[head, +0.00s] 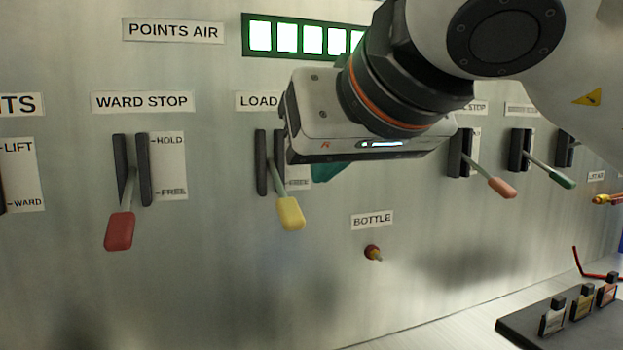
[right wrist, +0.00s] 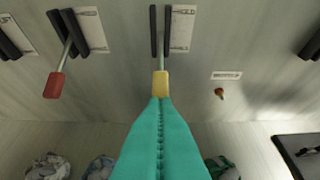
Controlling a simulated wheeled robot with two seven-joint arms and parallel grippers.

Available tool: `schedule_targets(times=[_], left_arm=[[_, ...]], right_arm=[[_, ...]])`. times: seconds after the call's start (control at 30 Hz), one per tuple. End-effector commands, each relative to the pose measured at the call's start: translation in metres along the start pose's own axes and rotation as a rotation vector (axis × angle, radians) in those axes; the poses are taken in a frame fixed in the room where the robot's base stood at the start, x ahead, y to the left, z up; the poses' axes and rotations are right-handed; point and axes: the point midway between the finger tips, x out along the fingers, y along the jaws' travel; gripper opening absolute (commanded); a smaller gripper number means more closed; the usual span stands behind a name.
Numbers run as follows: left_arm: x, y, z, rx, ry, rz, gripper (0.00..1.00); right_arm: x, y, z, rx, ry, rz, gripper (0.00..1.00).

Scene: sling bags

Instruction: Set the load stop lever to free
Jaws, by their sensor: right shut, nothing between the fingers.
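The load stop lever has a yellow handle (head: 290,213) on a grey rod. It comes out of a dark slotted guide and its handle hangs low, near the FREE end of the partly hidden scale plate. The LOAD label (head: 258,101) is partly covered by my right gripper's body. My right gripper (right wrist: 160,101) has teal fingers, shut and empty. In the right wrist view their tips meet the lower end of the yellow handle (right wrist: 161,83) in the picture; I cannot tell whether they touch. In the head view its body hides most of the fingers. My left gripper is out of view.
The red ward stop lever (head: 119,231) stands left on the panel, with its handle down. A pink lever (head: 502,187) and a green lever (head: 562,179) stand right. The bottle knob (head: 373,253) sticks out below. Bags (right wrist: 48,167) lie low in the right wrist view.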

Motion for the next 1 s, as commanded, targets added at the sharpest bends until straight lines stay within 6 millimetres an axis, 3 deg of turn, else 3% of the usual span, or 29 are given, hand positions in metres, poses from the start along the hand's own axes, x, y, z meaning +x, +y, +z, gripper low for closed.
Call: schedule_targets(times=[0.2, 0.57, 1.0], left_arm=[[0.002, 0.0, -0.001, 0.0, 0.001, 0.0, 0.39], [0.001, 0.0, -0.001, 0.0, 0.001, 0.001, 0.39], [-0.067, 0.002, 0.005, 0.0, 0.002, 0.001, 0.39]], right_arm=[[-0.019, 0.0, -0.003, 0.0, -0.002, 0.001, 0.0], [-0.021, 0.0, -0.002, 0.001, -0.002, 0.0, 0.0], [-0.056, 0.0, 0.056, 0.001, -0.002, 0.0, 0.0]])
